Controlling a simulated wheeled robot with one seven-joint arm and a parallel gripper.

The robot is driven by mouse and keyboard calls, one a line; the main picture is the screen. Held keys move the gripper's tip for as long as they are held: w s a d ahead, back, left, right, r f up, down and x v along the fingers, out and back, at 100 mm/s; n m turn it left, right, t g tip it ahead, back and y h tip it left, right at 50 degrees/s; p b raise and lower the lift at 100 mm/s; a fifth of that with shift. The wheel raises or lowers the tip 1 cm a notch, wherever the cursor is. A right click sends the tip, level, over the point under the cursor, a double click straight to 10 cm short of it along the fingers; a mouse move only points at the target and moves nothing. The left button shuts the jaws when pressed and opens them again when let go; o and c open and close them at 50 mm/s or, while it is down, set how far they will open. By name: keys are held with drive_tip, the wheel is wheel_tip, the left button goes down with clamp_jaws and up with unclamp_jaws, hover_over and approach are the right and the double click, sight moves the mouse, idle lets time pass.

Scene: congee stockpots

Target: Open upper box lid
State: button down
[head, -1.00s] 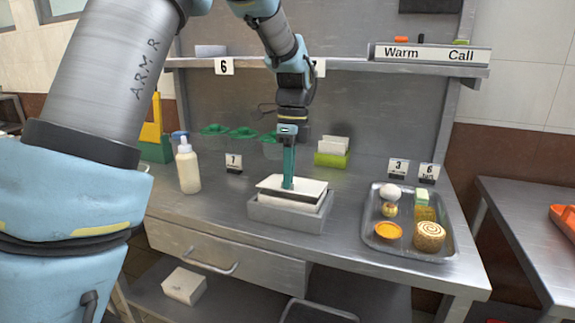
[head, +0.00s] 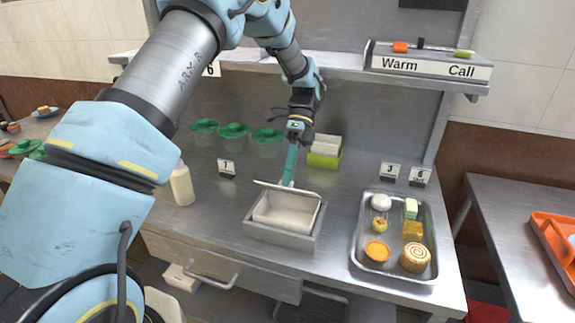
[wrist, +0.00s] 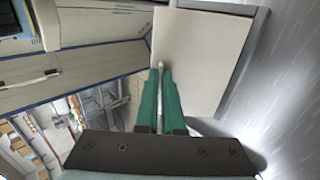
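The white box (head: 283,215) sits in a grey open tray (head: 280,237) on the steel counter, and its inside shows from above. Its lid (head: 290,189) is raised at the back of the box and seen nearly edge-on in the head view. My gripper (head: 288,183) reaches down behind the box with its teal fingers at the lid. In the wrist view the fingers (wrist: 161,72) are close together with a thin pale edge between them, which looks like the lid. A pale panel beside them fills the upper right there; I cannot tell whether it is lid or box.
A metal tray (head: 358,240) with several foods stands to the right. A pump bottle (head: 181,186) stands to the left. Green-lidded containers (head: 235,130) and a green holder (head: 324,158) stand behind. A shelf (head: 345,66) runs above.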

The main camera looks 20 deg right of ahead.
drive_tip(key=shift+w+d, duration=0.1)
drive_tip(key=shift+w, duration=0.05)
idle(0.4)
drive_tip(key=c, duration=1)
unclamp_jaws()
drive_tip(key=shift+r, duration=0.1)
wheel_tip(320, 180, up, 10)
drive_tip(key=b, duration=0.2)
drive_tip(key=shift+b, duration=0.4)
